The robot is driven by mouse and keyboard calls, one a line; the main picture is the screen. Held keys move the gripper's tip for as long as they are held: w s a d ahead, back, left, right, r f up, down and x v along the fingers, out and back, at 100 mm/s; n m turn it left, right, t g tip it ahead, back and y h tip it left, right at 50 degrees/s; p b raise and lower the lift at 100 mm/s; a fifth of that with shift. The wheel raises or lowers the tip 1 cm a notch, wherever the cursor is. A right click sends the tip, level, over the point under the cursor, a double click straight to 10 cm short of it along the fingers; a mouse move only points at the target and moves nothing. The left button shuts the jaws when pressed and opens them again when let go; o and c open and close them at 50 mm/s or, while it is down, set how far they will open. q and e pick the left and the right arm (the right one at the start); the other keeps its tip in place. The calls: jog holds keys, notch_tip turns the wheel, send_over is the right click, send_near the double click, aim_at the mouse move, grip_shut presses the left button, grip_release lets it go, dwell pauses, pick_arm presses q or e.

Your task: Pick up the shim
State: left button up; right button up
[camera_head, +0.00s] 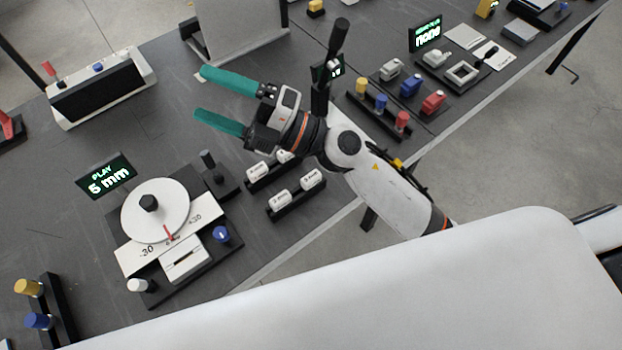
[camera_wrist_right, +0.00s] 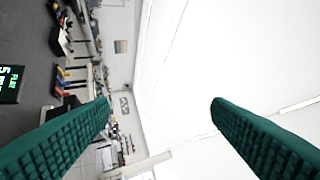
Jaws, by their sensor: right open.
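My right gripper (camera_head: 200,93) is open and empty above the middle of the bench, with its teal fingers apart and pointing left. Its ridged fingers also show in the right wrist view (camera_wrist_right: 161,108), with only wall and room between them. No piece is clearly marked as the shim. White labelled pieces sit in black racks below my right wrist, one in the rear rack (camera_head: 258,170) and others in the front rack (camera_head: 281,199). One rear piece is partly hidden by my gripper. My left gripper is not in view.
A white dial device (camera_head: 155,208) stands at the front left, with a green display (camera_head: 106,175) reading "PLAY 5 mm" behind it. Colored blocks (camera_head: 410,84) and pegs (camera_head: 381,104) stand to the right. A grey upright panel (camera_head: 240,30) stands at the back. Bare bench lies left of my fingers.

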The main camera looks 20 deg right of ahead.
jog(key=s+a+f+n+g+h, duration=0.2)
jog(key=s+a+f+n+g, duration=0.15)
jog(key=f+n+g, duration=0.45)
jog(key=n+g+h, duration=0.2)
jog(key=g+h, duration=0.1)
jog(key=h, duration=1.5)
send_over(311, 176)
notch_tip(311, 176, down, 13)
jog(key=f+p, duration=0.1)
jog(key=f, duration=0.1)
jog(key=f+p, duration=0.1)
jog(key=f, duration=0.2)
jog(key=shift+s+a+f, duration=0.1)
jog(key=shift+s+f, duration=0.1)
notch_tip(311, 176, down, 6)
jog(key=shift+w+r+p, duration=0.1)
jog(key=shift+r+p, duration=0.15)
jog(key=shift+p, duration=0.8)
jog(key=shift+f, duration=0.45)
jog(key=shift+c, duration=0.2)
jog(key=c, duration=1)
